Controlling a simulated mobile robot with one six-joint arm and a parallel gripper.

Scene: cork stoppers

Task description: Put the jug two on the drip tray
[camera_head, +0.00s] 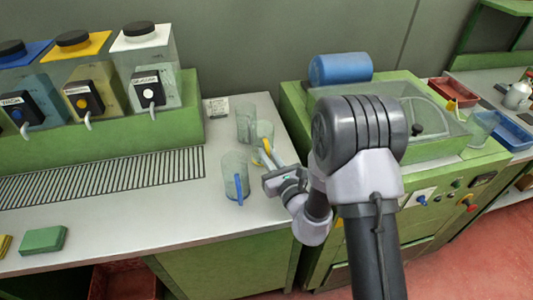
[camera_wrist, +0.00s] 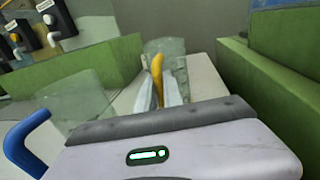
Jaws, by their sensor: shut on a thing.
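A clear jug with a yellow handle (camera_head: 264,129) stands near the right end of the white counter; I see no number on it. My gripper (camera_head: 272,160) is shut on its yellow handle, which shows between the fingers in the wrist view (camera_wrist: 157,72). The jug looks upright and still at counter level; I cannot tell whether it touches the counter. A clear jug with a blue handle (camera_head: 234,172) stands just left of my gripper. Another clear jug (camera_head: 244,122) is behind. The slatted drip tray (camera_head: 110,176) lies left, before the dispensers.
Dispensers with blue, yellow and white (camera_head: 142,29) lids stand on a green base (camera_head: 150,130) behind the tray. A small label card (camera_head: 216,107) stands at the back. A green sponge (camera_head: 44,240) lies front left.

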